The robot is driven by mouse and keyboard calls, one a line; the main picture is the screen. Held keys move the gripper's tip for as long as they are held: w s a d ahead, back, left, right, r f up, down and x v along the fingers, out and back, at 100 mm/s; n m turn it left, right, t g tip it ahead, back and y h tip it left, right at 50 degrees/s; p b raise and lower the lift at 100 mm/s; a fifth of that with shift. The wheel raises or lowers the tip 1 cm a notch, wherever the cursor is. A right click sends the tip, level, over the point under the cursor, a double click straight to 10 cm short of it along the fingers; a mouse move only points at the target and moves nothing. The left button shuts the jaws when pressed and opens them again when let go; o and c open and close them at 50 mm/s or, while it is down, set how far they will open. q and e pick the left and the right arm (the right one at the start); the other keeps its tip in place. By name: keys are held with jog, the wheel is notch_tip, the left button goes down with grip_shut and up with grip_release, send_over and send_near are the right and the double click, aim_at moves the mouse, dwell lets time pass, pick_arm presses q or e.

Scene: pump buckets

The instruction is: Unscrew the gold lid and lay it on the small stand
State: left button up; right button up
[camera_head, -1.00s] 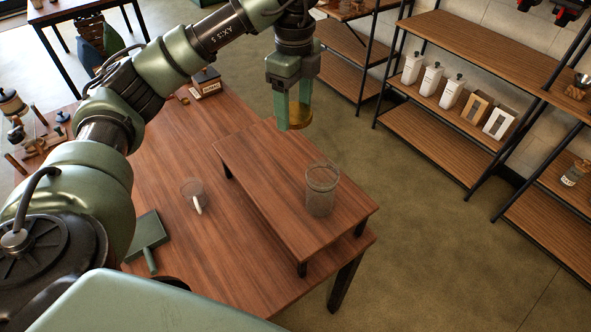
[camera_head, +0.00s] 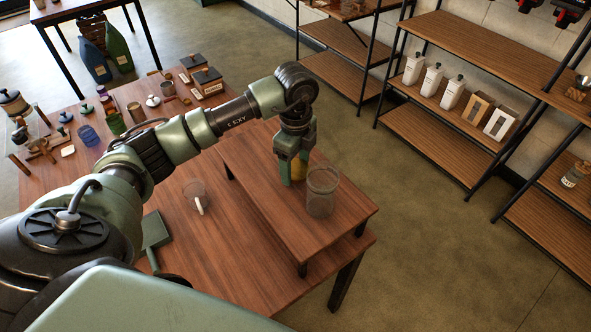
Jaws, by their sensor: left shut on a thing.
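My left gripper (camera_head: 292,180) is shut on the gold lid (camera_head: 299,170), which shows partly between and behind the green fingers. The lid appears tilted on edge. The gripper is low over the small wooden stand (camera_head: 262,198), just left of the clear glass jar (camera_head: 321,193). I cannot tell whether the lid touches the stand top. The jar stands upright on the stand with its top uncovered. My right gripper is out of view.
A clear mug (camera_head: 195,194) with a pale handle and a green dustpan-like tool (camera_head: 153,234) are on the table (camera_head: 215,265) left of the stand. Several small jars and boxes crowd the table's far left. Shelves (camera_head: 440,105) stand behind, across open floor.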

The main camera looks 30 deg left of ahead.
aim_at(296, 169)
pick_arm(q)
notch_tip(296, 169, down, 2)
jog(key=shift+f, duration=0.5)
jog(key=shift+f, duration=0.2)
jog(key=o, duration=1.5)
jog(key=shift+o, duration=0.2)
jog(key=shift+r, duration=0.1)
